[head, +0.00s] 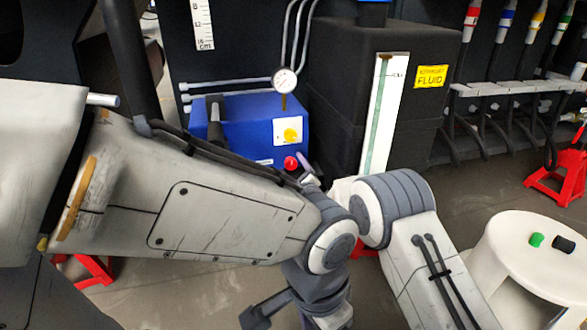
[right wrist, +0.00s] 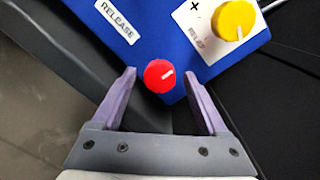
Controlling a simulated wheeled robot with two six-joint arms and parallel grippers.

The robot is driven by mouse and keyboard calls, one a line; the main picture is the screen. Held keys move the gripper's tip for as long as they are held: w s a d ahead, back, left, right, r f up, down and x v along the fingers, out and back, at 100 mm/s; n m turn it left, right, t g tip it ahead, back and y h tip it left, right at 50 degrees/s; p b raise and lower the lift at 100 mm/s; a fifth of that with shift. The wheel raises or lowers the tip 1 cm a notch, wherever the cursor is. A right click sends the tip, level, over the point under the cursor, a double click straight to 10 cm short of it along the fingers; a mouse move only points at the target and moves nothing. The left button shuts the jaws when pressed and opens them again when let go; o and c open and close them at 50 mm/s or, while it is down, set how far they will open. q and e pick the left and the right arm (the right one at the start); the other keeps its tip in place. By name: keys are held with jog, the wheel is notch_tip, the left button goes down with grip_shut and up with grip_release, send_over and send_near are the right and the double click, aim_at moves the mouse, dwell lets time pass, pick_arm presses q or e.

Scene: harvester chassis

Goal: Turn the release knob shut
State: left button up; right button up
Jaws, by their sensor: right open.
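The red release knob (head: 291,163) sits on the front of a blue box (head: 250,118) in the head view. My right gripper (right wrist: 166,84) is open. Its purple fingers stand to the left and right of the knob, with a gap on both sides. In the head view my right gripper (head: 305,163) shows only in part, beside the knob. My left arm crosses the front of the head view; its fingers cannot be made out clearly.
A white plate with a yellow knob (right wrist: 236,20) is beside the red knob, and a RELEASE label (right wrist: 117,20) is on the box. A black fluid tank (head: 340,85) stands to the right. A round white stool (head: 530,270) is at lower right.

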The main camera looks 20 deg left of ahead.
jog(key=shift+s, duration=0.1)
jog(key=shift+s+d+r, duration=0.1)
jog(key=shift+s+d, duration=0.1)
jog(key=p+v, duration=0.4)
jog(key=v, duration=0.5)
jog(key=shift+s+d, duration=0.25)
jog(key=shift+d, duration=0.05)
